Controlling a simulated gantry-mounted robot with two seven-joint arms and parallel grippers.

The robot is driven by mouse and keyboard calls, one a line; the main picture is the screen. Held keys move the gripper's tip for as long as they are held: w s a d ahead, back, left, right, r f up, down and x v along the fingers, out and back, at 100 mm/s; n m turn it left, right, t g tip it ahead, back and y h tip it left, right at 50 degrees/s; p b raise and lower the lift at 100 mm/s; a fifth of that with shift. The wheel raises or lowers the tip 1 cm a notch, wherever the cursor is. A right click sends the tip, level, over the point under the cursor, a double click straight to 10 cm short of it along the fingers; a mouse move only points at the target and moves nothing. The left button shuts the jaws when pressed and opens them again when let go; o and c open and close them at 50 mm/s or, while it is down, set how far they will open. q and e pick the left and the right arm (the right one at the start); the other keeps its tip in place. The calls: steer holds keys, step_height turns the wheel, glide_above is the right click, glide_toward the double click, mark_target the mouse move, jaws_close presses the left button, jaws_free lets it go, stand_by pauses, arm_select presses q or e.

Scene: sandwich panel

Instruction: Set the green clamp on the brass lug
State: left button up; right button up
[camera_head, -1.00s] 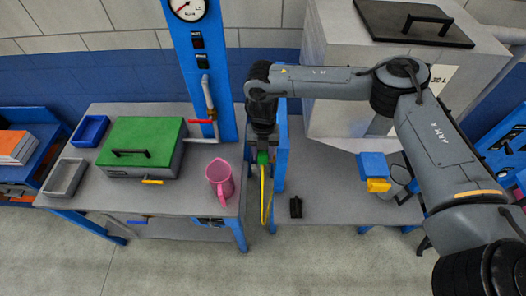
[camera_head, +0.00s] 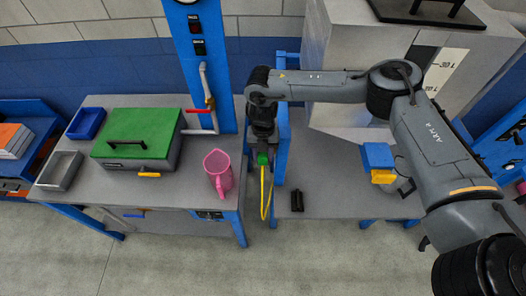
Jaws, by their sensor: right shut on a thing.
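My right gripper (camera_head: 263,148) points down at the middle of the view and is shut on the green clamp (camera_head: 263,159). The clamp is mostly covered by the gripper; a yellow cable (camera_head: 268,205) hangs in a loop below it. The clamp is held in the air beside a blue upright (camera_head: 283,150), between the two grey benches. I cannot make out the brass lug for certain. My left gripper is not in view.
The left bench holds a pink jug (camera_head: 218,180), a green-lidded box (camera_head: 140,133), a blue tray (camera_head: 86,123) and a grey tray (camera_head: 59,171). A black object (camera_head: 297,200) lies at the right bench's front edge. A blue-and-yellow block (camera_head: 378,160) stands right.

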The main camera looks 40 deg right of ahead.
stand_by(0.4)
steer(key=shift+f, duration=0.6)
stand_by(0.3)
steer(key=o, duration=1.2)
